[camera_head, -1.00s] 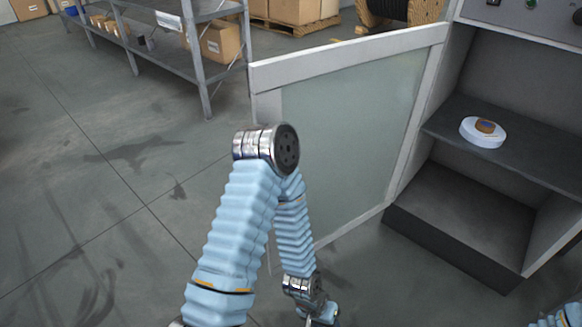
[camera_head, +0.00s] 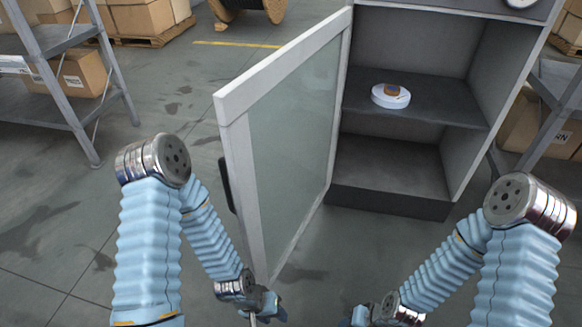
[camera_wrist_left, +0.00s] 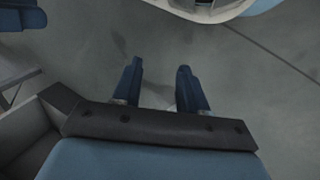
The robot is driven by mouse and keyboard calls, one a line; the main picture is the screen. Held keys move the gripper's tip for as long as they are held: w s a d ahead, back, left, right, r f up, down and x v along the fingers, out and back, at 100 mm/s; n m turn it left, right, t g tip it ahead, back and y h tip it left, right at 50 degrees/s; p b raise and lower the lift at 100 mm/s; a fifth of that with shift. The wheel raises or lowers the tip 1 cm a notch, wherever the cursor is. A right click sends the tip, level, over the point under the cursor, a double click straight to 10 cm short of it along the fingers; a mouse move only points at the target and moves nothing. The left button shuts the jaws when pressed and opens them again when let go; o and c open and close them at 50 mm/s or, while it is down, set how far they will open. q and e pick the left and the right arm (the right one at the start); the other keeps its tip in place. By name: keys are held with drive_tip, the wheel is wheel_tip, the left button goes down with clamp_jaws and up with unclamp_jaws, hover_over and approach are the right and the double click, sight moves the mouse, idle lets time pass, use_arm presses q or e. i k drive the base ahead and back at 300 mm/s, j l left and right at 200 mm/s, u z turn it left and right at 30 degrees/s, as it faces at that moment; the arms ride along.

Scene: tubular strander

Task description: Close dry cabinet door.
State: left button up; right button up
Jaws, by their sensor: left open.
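The dry cabinet (camera_head: 505,75) stands at the right of the head view with its front open. Its door (camera_head: 300,120), a pale frame around a frosted pane, stands wide open, hinged on the cabinet's left side. A dark handle (camera_head: 226,184) shows at the door's outer left edge. My left gripper (camera_head: 268,306) is low, near the door's bottom corner; whether it touches is unclear. In the left wrist view its fingers (camera_wrist_left: 157,82) are apart with only floor between them. My right gripper (camera_head: 363,317) is at the bottom edge, partly cut off, its fingers unclear.
A grey rack (camera_head: 50,105) with boxes stands left, another rack (camera_head: 560,90) right. A cable drum (camera_head: 250,8) is behind. Floor left of the door is clear.

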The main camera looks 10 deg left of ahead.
sight(276, 195)
drive_tip(key=j+z, duration=0.2)
drive_tip(key=j, duration=0.25)
drive_tip(key=j+z, duration=0.15)
drive_tip(key=j, duration=0.3)
drive_tip(key=k+j+z, duration=0.2)
drive_tip(key=j, duration=0.2)
drive_tip(key=j+z, duration=0.15)
drive_tip(key=j, duration=0.3)
drive_tip(key=k+j+z, duration=0.2)
drive_tip(key=j, duration=0.2)
drive_tip(key=k+j+z, duration=0.2)
drive_tip(key=j, duration=0.2)
drive_tip(key=j+u, duration=0.1)
drive_tip(key=u, duration=0.3)
drive_tip(key=j+u, duration=0.1)
drive_tip(key=u, duration=0.35)
drive_tip(key=k+j, duration=0.05)
